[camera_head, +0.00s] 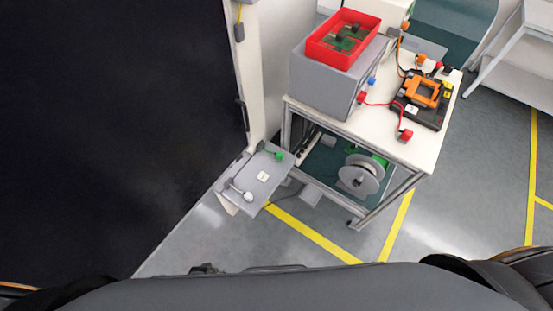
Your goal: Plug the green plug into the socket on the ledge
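A small green plug (278,155) is at the far right corner of the grey ledge (266,185), low beside the white trolley. A short dark part joins it on its left. Whether it lies on the ledge or sits in something is too small to tell. A pale round-ended piece (248,196) with a bent grey lead lies at the near left of the ledge. A small white label is in the ledge's middle. I cannot clearly make out the socket. Neither of my grippers is in view.
The white trolley (425,152) carries a grey box with a red tray (313,48), an orange-and-black device (423,97) and red plugs with leads. A reel (360,176) stands on its lower shelf. A large dark panel (110,110) fills the left. Yellow-lined floor is clear in front.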

